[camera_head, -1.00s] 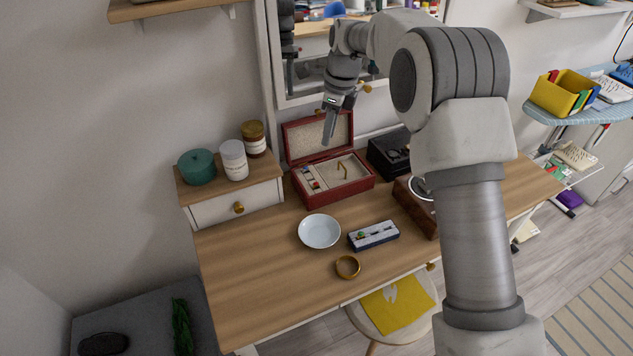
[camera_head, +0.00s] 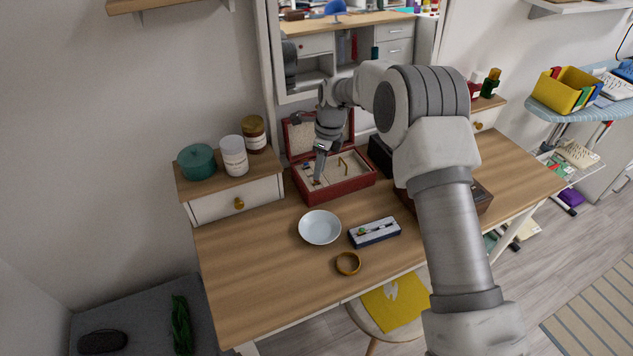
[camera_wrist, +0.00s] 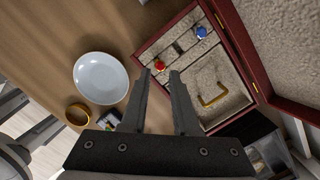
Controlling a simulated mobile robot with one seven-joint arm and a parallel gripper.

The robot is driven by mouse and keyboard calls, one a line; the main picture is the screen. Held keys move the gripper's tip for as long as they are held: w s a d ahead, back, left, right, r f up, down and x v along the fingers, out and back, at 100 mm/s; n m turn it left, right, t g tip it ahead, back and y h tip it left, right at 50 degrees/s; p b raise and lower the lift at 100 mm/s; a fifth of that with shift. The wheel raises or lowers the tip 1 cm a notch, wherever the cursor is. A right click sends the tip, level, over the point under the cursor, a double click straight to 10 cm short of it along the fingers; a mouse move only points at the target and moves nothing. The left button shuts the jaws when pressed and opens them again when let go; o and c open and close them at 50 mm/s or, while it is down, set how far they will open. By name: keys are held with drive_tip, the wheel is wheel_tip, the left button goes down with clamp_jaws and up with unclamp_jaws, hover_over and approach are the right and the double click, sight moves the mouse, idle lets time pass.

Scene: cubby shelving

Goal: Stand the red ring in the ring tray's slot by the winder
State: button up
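The red ring (camera_wrist: 160,66) stands in the slotted part of the open red jewellery box (camera_head: 336,191), near a blue ring (camera_wrist: 202,32). My gripper (camera_wrist: 161,74) is open and points down over the box. In the wrist view its fingertips lie on either side of the red ring; I cannot tell how far above it they are. My gripper also shows in the head view (camera_head: 318,181). The small navy-and-white ring tray (camera_head: 375,232) lies on the desk with a green-stoned piece in it. The wooden case (camera_head: 482,198), perhaps the winder, is mostly hidden by my arm.
The red box's raised lid (camera_head: 301,137) stands behind my gripper. A black case (camera_head: 381,156) is right of the box. The front left desk is clear.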

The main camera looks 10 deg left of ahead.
sight(316, 183)
drive_tip(key=f, duration=0.3)
drive_tip(key=shift+w+a+f, duration=0.1)
drive_tip(key=shift+a+f, duration=0.1)
drive_tip(key=shift+a, duration=0.15)
clamp_jaws()
drive_tip(key=shift+r, duration=0.15)
